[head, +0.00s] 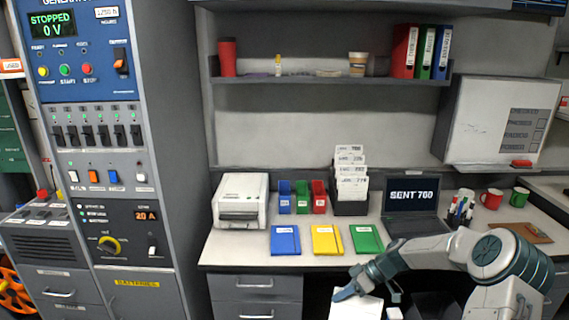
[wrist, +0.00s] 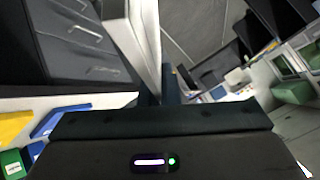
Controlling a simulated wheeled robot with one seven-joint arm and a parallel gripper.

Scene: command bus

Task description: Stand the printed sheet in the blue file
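The printed sheet (head: 352,309) is white and shows at the bottom edge of the head view, partly cut off; its print cannot be read. My gripper (head: 346,294) is at its top edge and appears shut on it, in front of the desk and below its top. In the wrist view a pale slab (wrist: 138,40), likely the sheet, rises from between the fingers. A narrow upright blue file (head: 285,198) stands on the desk at the left of a row with a green file (head: 302,198) and a red file (head: 319,197), beyond my gripper.
Flat blue (head: 285,240), yellow (head: 327,240) and green (head: 366,239) folders lie before the files. A printer (head: 240,202) stands left, a card rack (head: 350,185) and laptop (head: 411,208) right. A shelf (head: 330,81) hangs above. Drawers (head: 255,288) are under the desk.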

